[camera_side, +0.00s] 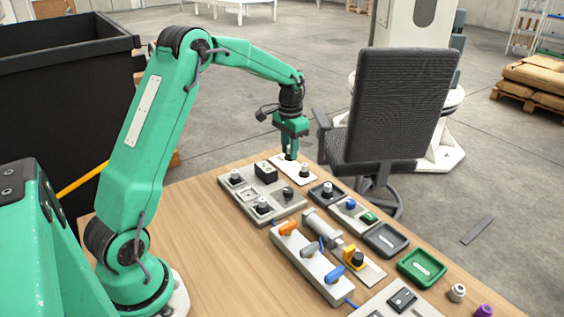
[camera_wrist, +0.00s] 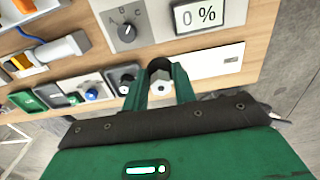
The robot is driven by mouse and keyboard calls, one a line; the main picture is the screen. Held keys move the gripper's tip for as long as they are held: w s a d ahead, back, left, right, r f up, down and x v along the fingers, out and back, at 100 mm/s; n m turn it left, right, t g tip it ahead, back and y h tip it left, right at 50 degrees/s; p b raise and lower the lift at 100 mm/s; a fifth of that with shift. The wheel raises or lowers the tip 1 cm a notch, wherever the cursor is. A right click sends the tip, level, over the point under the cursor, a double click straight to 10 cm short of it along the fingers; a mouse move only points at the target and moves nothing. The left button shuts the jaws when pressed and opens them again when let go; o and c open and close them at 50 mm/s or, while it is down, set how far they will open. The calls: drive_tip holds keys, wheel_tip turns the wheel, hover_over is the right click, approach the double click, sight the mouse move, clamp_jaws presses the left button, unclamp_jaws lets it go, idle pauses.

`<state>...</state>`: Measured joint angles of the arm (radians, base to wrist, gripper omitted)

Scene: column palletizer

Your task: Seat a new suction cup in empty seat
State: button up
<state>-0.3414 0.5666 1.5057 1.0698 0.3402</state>
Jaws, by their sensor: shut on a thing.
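My gripper (camera_side: 291,150) hangs above the far end of the work table, over a white plate (camera_wrist: 215,64). In the wrist view its two green fingers (camera_wrist: 160,88) are shut on a small part with a pale hex body and a dark ring, which I take for the suction cup (camera_wrist: 160,73). In the side view a dark piece shows under the fingers. Another dark cup-like part with a pale top (camera_side: 304,170) stands on the plate, to the right of the gripper. I cannot make out an empty seat; the fingers and held part hide some of the plate.
A grey panel (camera_side: 247,194) with a knob (camera_wrist: 126,32) and a percent display (camera_wrist: 197,15) lies beside the plate. A dark dish (camera_side: 327,193), a blue button (camera_side: 351,203) and a green tray (camera_side: 422,267) line the right edge. An office chair (camera_side: 400,100) stands beyond. The left tabletop is clear.

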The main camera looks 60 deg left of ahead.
hover_over(247, 196)
wheel_tip(247, 196, down, 2)
drive_tip(key=shift+f, duration=0.15)
drive_tip(key=shift+f, duration=2.75)
drive_tip(key=shift+f, duration=0.6)
drive_tip(key=shift+c, duration=0.2)
drive_tip(key=o, duration=0.7)
drive_tip(key=shift+r, duration=0.15)
drive_tip(key=shift+r, duration=5.4)
